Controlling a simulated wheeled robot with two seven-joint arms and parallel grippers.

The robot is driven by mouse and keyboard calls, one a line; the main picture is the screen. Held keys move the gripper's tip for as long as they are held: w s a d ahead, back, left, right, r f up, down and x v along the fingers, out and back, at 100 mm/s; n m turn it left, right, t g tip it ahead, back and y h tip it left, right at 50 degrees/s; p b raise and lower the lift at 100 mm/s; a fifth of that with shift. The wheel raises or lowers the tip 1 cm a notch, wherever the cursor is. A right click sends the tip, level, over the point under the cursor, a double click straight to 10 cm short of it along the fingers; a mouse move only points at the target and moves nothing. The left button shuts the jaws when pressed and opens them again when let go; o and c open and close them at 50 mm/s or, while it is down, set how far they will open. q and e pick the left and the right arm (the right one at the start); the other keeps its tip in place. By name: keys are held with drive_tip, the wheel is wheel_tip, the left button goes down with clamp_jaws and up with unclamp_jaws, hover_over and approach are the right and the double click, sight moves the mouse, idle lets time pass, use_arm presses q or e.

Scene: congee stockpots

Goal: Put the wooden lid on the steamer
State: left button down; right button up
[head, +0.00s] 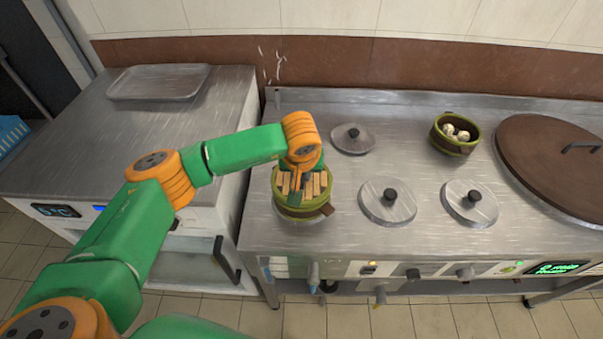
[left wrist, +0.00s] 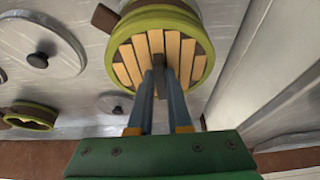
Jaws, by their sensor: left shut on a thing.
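The wooden lid (head: 316,186), made of pale slats inside a green rim, sits at the top of a round green-and-brown steamer (head: 298,212) at the stove's left. It also shows in the left wrist view (left wrist: 129,62), with the steamer's green side and brown handle (left wrist: 105,17) behind it. My left gripper (head: 297,181) points down and is shut on the lid's central handle (left wrist: 159,61). The lid looks level and lined up with the steamer; I cannot tell whether it rests fully. My right gripper is out of view.
An open green steamer (head: 439,137) with pale buns stands at the back right. Several metal lids with black knobs (head: 387,203) and a large brown lid (head: 555,165) lie on the stovetop. A metal tray (head: 158,83) is on the left counter.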

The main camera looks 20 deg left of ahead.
use_arm(q)
drive_tip(key=shift+f+b, duration=0.5)
drive_tip(key=shift+f, duration=0.05)
drive_tip(key=c, duration=1.1)
unclamp_jaws()
drive_tip(key=shift+c, duration=0.2)
drive_tip(key=p+v, duration=0.8)
drive_tip(key=v, duration=0.3)
